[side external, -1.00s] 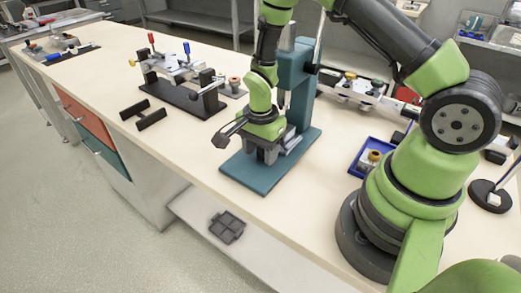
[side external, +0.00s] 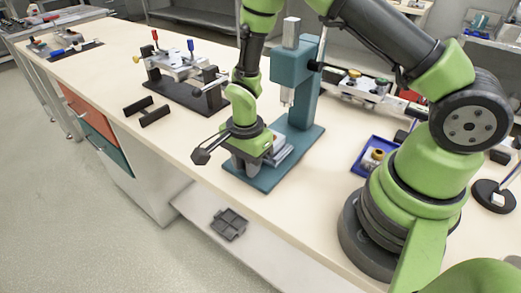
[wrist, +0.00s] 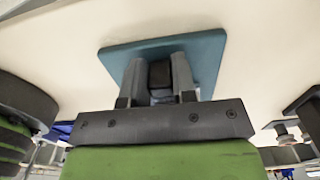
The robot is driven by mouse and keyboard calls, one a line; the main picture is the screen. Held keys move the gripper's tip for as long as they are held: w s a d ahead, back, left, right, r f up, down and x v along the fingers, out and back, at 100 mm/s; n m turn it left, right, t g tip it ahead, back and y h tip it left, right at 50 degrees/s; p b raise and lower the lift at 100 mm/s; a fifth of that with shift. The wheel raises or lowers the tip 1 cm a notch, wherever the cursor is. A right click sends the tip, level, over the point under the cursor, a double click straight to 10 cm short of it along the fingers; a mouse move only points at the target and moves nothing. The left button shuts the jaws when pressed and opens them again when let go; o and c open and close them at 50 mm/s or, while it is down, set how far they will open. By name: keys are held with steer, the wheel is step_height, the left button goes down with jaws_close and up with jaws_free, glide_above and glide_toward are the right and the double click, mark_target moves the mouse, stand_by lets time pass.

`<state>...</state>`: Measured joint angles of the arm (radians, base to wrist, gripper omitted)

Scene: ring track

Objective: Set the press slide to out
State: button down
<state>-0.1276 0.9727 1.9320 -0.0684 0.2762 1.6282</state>
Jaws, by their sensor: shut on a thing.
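The teal press (side external: 302,92) stands on its teal base plate (side external: 262,182) near the front edge of the bench. The grey press slide (side external: 284,150) lies on the base, drawn toward the front of the plate and partly hidden by my gripper. My gripper (side external: 246,163) is low over the front part of the base. In the wrist view my gripper (wrist: 159,80) is shut on the dark handle (wrist: 160,73) of the slide, with a finger on each side. The base plate also shows in the wrist view (wrist: 208,52).
A blue tray (side external: 359,168) with a small part stands to the right, near my base. A dark fixture (side external: 190,97) with red and blue levers and a black H-shaped piece (side external: 146,112) stand to the left. The bench front between them and the press is clear.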

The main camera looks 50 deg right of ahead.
steer(key=shift+a, duration=1.65)
steer(key=c, duration=0.9)
jaws_free()
steer(key=shift+d+r, duration=0.1)
step_height(320, 180, up, 10)
steer(key=shift+f, duration=0.1)
